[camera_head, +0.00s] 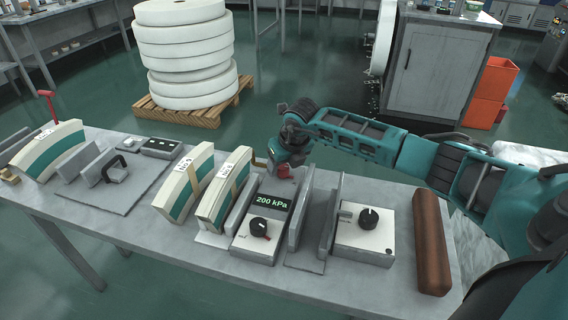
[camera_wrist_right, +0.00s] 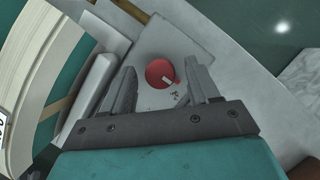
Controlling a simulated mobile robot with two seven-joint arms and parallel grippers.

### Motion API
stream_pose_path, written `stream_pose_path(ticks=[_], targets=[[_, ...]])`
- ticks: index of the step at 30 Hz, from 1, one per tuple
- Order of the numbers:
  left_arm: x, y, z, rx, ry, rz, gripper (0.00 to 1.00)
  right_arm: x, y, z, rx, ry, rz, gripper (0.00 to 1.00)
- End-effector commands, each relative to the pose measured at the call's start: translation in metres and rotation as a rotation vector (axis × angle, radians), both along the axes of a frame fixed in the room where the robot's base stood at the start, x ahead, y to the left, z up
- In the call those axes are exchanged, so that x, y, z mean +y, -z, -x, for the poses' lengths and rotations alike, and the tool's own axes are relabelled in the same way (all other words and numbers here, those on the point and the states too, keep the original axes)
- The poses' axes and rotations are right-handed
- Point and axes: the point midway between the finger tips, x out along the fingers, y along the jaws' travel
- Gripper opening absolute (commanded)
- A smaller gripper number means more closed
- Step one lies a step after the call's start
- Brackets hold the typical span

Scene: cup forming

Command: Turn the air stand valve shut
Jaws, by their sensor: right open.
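The air stand (camera_head: 262,235) is a light grey box on the bench with a dark display reading 200 kPa and a black knob with a red mark. A red round valve knob (camera_wrist_right: 160,72) with a small pale mark shows in the right wrist view. A red part, probably this knob (camera_head: 285,172), shows behind the stand in the head view. My right gripper (camera_head: 270,165) is open, reaching down behind the stand. In the wrist view its two fingers stand either side of the knob with gaps, and I cannot tell how far above it they are. My left gripper is not in view.
Cream and teal curved blocks (camera_head: 185,185) stand left of the air stand. Upright grey plates (camera_head: 302,215) and a second box with a black knob (camera_head: 363,235) stand to its right. A brown roller (camera_head: 431,245) lies at the bench's right end.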

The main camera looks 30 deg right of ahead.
Motion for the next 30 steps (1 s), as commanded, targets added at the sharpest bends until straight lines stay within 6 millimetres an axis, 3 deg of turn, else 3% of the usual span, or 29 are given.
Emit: stream_pose_path(ticks=[5, 21, 30], targets=[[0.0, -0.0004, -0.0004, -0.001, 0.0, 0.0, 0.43, 0.0, -0.0001, 0.0001, 0.0, 0.0, 0.0, 0.58], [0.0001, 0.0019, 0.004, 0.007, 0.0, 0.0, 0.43, -0.0002, -0.0005, 0.0002, 0.0, 0.0, 0.0, 0.07], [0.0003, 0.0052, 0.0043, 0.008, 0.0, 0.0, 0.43, -0.0007, 0.0001, 0.0, 0.0, -0.032, -0.001, 0.05]])
